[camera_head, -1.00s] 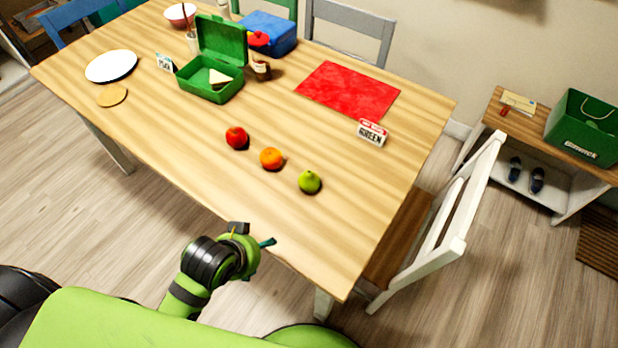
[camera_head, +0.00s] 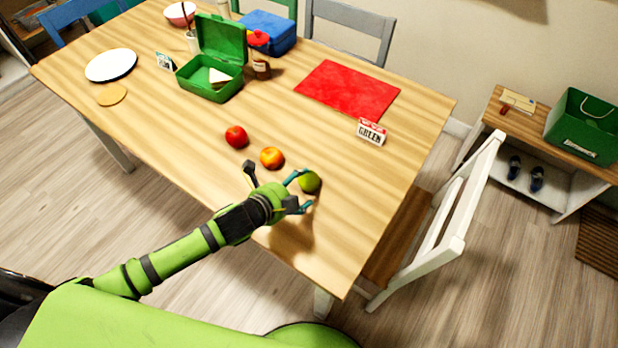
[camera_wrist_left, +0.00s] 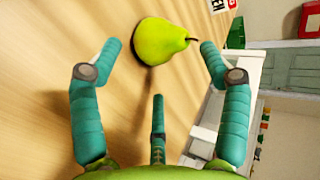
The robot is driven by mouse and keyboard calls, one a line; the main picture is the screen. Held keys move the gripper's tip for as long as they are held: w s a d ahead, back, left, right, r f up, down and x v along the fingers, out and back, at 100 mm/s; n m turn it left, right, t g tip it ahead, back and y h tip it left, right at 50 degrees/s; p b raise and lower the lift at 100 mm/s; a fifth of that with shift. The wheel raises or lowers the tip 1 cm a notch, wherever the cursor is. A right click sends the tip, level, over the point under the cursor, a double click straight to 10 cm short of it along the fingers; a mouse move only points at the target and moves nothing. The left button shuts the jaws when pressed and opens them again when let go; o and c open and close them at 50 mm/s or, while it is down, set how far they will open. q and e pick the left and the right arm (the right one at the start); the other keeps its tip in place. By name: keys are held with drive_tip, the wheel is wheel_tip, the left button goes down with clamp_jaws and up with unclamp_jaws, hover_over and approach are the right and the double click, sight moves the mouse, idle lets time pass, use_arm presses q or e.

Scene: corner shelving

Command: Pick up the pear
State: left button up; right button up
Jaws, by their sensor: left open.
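The green pear (camera_head: 309,183) lies on the wooden table near its front right part, to the right of an orange fruit. My left gripper (camera_head: 303,190) is open, with its fingers close to the near left side of the pear. In the left wrist view the pear (camera_wrist_left: 161,41) lies ahead, around the level of the two outer fingertips of the left gripper (camera_wrist_left: 162,58). A third finger shows below between them. The fingers are apart from the pear there, and nothing is held. My right gripper is not in view.
An orange fruit (camera_head: 271,158) and a red apple (camera_head: 236,137) lie in a row left of the pear. A white chair (camera_head: 455,210) stands at the table's right edge.

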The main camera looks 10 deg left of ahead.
sight(305, 183)
use_arm(q)
drive_tip(key=x, duration=0.5)
drive_tip(key=shift+r, duration=0.1)
drive_tip(key=c, duration=1)
